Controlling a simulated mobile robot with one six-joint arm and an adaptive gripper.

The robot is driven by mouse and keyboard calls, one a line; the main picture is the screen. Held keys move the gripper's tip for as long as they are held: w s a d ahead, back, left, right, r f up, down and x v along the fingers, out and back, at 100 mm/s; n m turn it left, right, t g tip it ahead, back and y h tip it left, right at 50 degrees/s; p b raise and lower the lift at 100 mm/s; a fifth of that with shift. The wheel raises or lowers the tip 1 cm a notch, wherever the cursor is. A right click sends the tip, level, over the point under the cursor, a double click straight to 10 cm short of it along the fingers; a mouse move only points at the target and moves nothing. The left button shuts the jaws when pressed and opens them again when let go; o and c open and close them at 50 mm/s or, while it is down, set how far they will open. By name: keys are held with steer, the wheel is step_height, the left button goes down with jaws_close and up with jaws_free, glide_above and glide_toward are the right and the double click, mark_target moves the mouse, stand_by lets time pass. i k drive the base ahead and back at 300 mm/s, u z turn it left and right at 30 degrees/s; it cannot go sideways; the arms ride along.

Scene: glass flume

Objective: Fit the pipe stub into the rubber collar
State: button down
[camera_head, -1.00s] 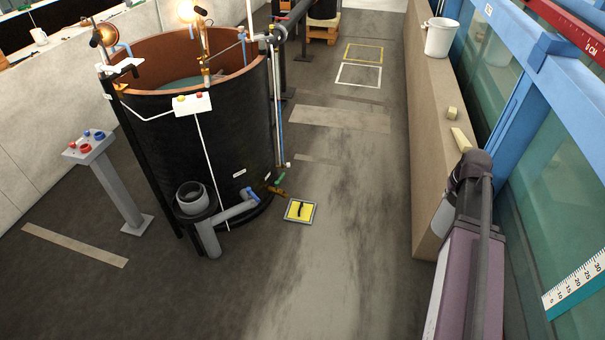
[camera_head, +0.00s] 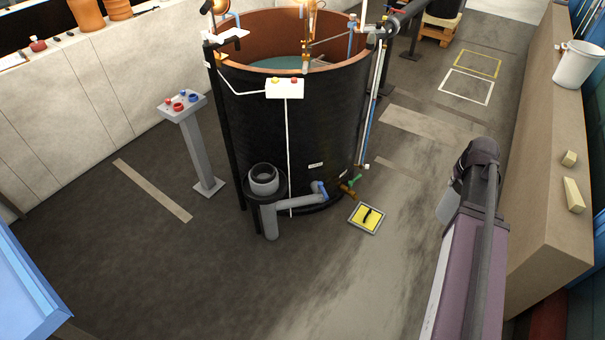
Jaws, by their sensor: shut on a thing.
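What looks like the rubber collar (camera_head: 263,171) is a dark, open-topped ring with a grey band below it. It sits upright on a dark flange on top of a grey standpipe, at the front of the black tank. No separate pipe stub can be made out. My arm stands at the right of the view, with a purple link and a dark joint at its top. My gripper and its fingers do not show, so anything it holds is hidden.
The large black tank (camera_head: 290,135) with a copper-coloured inside stands behind the collar. A grey button pedestal (camera_head: 195,150) is to its left. A yellow-topped floor plate (camera_head: 366,217) lies to its right. A beige ledge (camera_head: 540,150) bears a white bucket (camera_head: 578,64). The front floor is clear.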

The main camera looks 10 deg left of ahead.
mark_target(260, 168)
steer(key=u, duration=0.8)
steer(key=i, duration=1.05)
steer(key=u, duration=0.6)
